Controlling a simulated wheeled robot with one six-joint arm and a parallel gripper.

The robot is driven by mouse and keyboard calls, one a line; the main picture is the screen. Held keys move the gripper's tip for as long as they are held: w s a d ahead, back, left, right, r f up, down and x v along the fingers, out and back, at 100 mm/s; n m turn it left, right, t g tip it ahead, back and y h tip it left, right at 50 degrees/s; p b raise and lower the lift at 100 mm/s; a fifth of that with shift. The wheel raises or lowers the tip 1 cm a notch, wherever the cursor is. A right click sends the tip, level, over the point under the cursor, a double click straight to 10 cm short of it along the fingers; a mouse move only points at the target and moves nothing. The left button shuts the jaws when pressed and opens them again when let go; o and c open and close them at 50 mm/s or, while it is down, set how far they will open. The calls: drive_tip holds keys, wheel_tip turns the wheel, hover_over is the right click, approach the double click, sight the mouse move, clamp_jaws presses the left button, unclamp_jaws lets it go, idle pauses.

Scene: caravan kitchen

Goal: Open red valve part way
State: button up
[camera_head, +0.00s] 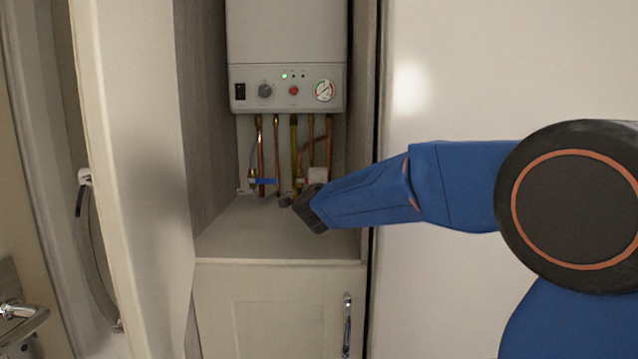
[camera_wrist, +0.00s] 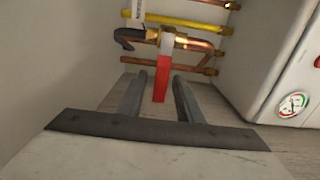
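The red valve's lever (camera_wrist: 162,80) shows in the wrist view as a flat red bar hanging from a brass fitting on a copper pipe (camera_wrist: 190,43). My gripper (camera_wrist: 159,77) is open, with one finger on each side of the lever's free end. Gaps show between the lever and both fingers, and I cannot tell how deep it sits between them. In the head view my gripper (camera_head: 297,201) is in the cupboard, low in front of the pipes under the boiler. It hides most of the red valve there.
The boiler (camera_head: 287,60) hangs above the pipes; it also shows at the right of the wrist view (camera_wrist: 290,75). A blue lever (camera_head: 264,181) sits left of my gripper. The cupboard side walls are close, and an open door (camera_head: 140,150) stands at the left. The shelf (camera_head: 270,235) is clear.

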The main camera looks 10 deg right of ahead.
drive_tip(key=shift+c, duration=0.6)
clamp_jaws()
drive_tip(key=shift+r, duration=0.1)
drive_tip(key=n, duration=0.1)
drive_tip(key=r+n, duration=0.1)
drive_tip(key=n, duration=0.1)
drive_tip(key=shift+a+r+n, duration=0.15)
drive_tip(key=shift+r+n, duration=0.15)
drive_tip(key=shift+w+a+r+n, duration=0.15)
drive_tip(key=shift+r+n, duration=0.25)
drive_tip(key=shift+n, duration=0.45)
drive_tip(key=shift+s+a+r+n, duration=0.1)
drive_tip(key=shift+a+r+n, duration=0.25)
drive_tip(key=shift+n, duration=0.5)
drive_tip(key=shift+r, duration=0.1)
drive_tip(key=shift+o, duration=0.6)
unclamp_jaws()
